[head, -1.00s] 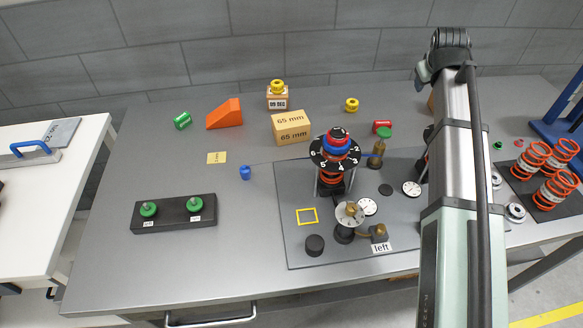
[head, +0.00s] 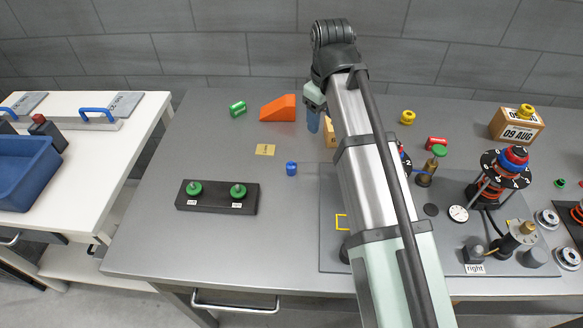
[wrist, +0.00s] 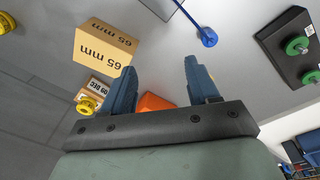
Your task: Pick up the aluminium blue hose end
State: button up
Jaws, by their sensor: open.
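The small blue hose end (head: 291,168) sits on the grey bench in the head view, between the black two-knob block and the fixture plate. In the wrist view a blue round piece with a thin blue stalk (wrist: 208,38) shows past the fingertips; I cannot tell surely that it is the same part. My gripper (wrist: 157,68) is open, with two blue fingers apart and nothing between them. In the head view my gripper (head: 313,122) is partly seen, above and behind the hose end and apart from it.
A black block with green knobs (head: 217,205) stands left of the hose end. A yellow tag (head: 265,150) and an orange wedge (head: 278,108) lie behind it. The 65 mm box (wrist: 105,45) is near the fingers. The fixture plate (head: 328,190) is to the right.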

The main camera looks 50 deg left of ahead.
jog(key=s+a+n, duration=0.2)
jog(key=s, duration=0.5)
send_over(292, 164)
jog(key=shift+g+h, duration=0.4)
jog(key=f, duration=0.7)
jog(key=shift+s+d+f, duration=0.2)
jog(key=shift+f, duration=0.1)
jog(key=shift+w+a+f, duration=0.1)
jog(key=shift+f, duration=1.35)
jog(key=shift+w+a+f, duration=0.1)
jog(key=shift+f, duration=1.35)
jog(key=shift+c, duration=0.4)
grip_shut()
